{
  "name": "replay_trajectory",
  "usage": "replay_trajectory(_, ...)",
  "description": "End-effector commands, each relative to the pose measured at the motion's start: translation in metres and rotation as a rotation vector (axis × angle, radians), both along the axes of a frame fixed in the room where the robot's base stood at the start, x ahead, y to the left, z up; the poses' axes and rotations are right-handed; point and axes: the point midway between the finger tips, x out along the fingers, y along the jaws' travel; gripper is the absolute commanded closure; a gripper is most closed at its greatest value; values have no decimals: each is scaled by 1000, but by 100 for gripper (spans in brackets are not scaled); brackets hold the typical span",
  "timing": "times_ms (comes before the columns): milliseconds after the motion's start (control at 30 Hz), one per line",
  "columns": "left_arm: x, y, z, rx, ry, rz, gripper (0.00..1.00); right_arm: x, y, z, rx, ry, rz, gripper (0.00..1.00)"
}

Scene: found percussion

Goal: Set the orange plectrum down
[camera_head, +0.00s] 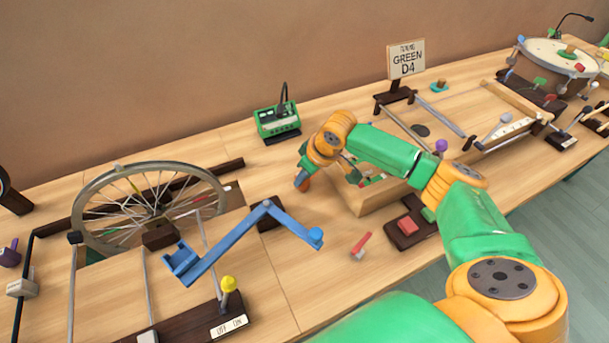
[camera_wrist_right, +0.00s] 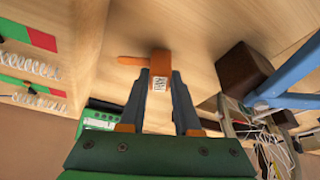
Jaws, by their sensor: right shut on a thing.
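My right gripper (camera_wrist_right: 160,78) is shut on the orange plectrum (camera_wrist_right: 132,61), which has a block with a small printed label between the fingertips and a thin tongue sticking out to the left in the wrist view. In the head view the plectrum (camera_head: 303,184) shows as a small orange piece under my right wrist, over the wooden table (camera_head: 285,240) between the wooden box and the spoked wheel. The fingers are mostly hidden there. I cannot tell whether the plectrum touches the table. My left gripper is not in view.
A blue lever arm (camera_head: 235,240) and the spoked wheel (camera_head: 150,210) stand to the left. A green meter box (camera_head: 277,121) is behind, and a wooden box (camera_head: 378,198) is at the right. A red-tipped piece (camera_head: 361,245) lies in front. Bare tabletop lies between them.

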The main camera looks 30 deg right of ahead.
Motion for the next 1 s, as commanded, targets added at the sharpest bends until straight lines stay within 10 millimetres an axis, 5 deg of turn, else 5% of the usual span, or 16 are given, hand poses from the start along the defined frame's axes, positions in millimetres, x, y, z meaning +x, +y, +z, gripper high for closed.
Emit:
replay_trajectory(333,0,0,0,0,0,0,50,0,0,-5,1,0,-1,100)
replay_trajectory(367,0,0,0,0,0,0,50,0,0,-6,1,0,0,66)
replay_trajectory(467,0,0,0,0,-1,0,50,0,0,-5,1,-1,0,39)
replay_trajectory(767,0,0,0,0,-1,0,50,0,0,-4,2,-1,-1,39)
replay_trajectory(1000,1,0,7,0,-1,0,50,-14,-5,38,1,-4,1,39)
